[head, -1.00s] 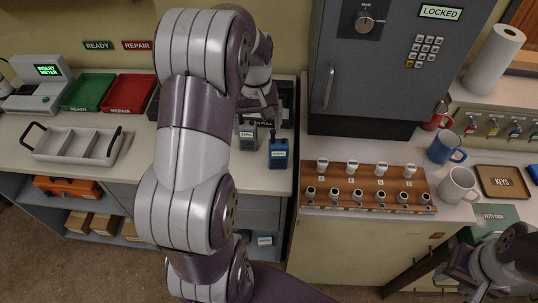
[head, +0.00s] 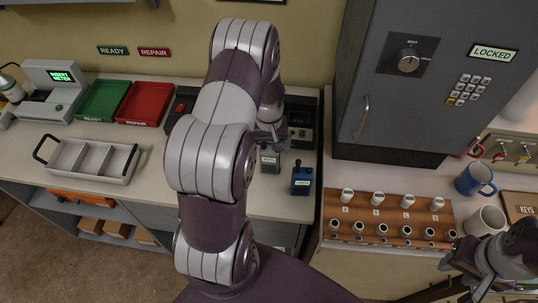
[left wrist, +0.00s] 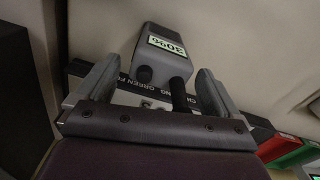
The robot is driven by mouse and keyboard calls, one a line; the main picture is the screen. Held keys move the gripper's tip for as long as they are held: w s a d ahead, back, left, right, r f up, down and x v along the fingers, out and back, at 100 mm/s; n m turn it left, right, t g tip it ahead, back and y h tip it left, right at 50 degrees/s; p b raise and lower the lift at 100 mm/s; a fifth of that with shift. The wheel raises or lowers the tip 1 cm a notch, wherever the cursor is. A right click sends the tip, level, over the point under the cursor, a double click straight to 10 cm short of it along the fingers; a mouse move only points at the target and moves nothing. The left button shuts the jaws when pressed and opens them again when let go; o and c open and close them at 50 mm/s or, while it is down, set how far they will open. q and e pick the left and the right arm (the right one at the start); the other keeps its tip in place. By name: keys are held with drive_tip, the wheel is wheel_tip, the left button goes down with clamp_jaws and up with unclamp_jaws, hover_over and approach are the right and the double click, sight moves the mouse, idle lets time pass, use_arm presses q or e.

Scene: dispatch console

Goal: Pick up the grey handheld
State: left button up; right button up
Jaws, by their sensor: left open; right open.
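The grey handheld (head: 270,160) stands on the counter with a label on its front. In the left wrist view the grey handheld (left wrist: 166,48) shows a label, a dark knob and a black stub, and lies between the two spread fingers. My left gripper (head: 269,139) is open just behind and above it; the left gripper (left wrist: 160,72) shows a gap to the handheld on both sides. A blue handheld (head: 301,181) stands a little to its right. My right gripper (head: 458,276) is open and empty at the lower right, far from the handhelds.
A dark charger-like unit (head: 302,118) stands behind the handhelds. Green (head: 101,116) and red (head: 145,119) trays, and a white divided caddy (head: 132,168), lie to the left. A grey locked cabinet (head: 372,140) rises to the right. A wooden rack (head: 388,225) with several cylinders lies before it.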

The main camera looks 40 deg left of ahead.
use_arm(q)
drive_tip(key=shift+s+d+r, duration=0.15)
drive_tip(key=shift+d, duration=0.05)
drive_tip(key=shift+c, duration=1.2)
drive_tip(key=shift+s+d, duration=0.1)
drive_tip(key=c, duration=1.4)
